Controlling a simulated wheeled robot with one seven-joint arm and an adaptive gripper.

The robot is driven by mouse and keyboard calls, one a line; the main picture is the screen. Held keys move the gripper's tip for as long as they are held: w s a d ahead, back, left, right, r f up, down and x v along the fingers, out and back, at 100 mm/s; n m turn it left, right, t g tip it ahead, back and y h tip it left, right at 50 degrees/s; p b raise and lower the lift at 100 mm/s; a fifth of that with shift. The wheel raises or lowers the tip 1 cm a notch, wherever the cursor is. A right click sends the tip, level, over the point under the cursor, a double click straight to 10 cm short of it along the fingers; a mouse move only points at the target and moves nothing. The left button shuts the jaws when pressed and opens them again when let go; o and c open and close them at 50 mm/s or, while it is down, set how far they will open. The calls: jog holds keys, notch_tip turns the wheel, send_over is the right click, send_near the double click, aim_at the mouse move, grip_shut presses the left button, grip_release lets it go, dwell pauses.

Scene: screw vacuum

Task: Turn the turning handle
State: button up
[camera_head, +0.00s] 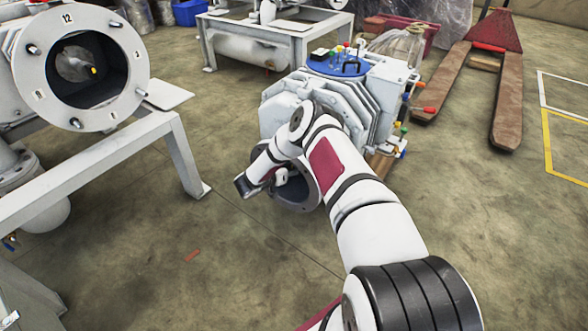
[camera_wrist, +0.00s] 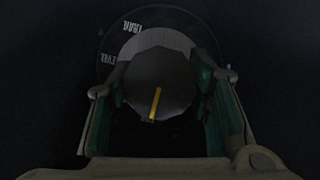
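In the wrist view, a round grey turning handle (camera_wrist: 160,88) with a yellow mark sits in front of a dark dial plate with white lettering. My gripper (camera_wrist: 162,78) has one finger on each side of this handle, spread wide. The pads are close against its sides, and in this dark view I cannot tell whether they touch it. In the head view, my arm bends down to the front of the white pump body (camera_head: 325,105), near its dark flange ring (camera_head: 302,203). My fingers and the handle are hidden there.
A large flange with number marks (camera_head: 32,50) stands on a white frame (camera_head: 105,158) at left. A pallet truck (camera_head: 440,90) is at upper right, and another machine on a white stand (camera_head: 245,32) is behind. Open floor (camera_head: 240,270) lies in front.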

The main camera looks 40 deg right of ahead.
jog(key=shift+m+t+p, duration=0.3)
jog(key=shift+p, duration=0.2)
jog(key=shift+r+p, duration=0.1)
jog(key=shift+p, duration=0.2)
jog(key=shift+m+t+y+p, duration=0.3)
jog(key=shift+m+t+p, duration=0.35)
jog(key=shift+m, duration=0.25)
jog(key=m+t, duration=0.2)
jog(key=m, duration=0.1)
jog(key=shift+y, duration=0.3)
jog(key=shift+m+t, duration=0.25)
jog(key=shift+m, duration=0.05)
jog(key=o, duration=1.2)
jog(key=shift+c, duration=0.2)
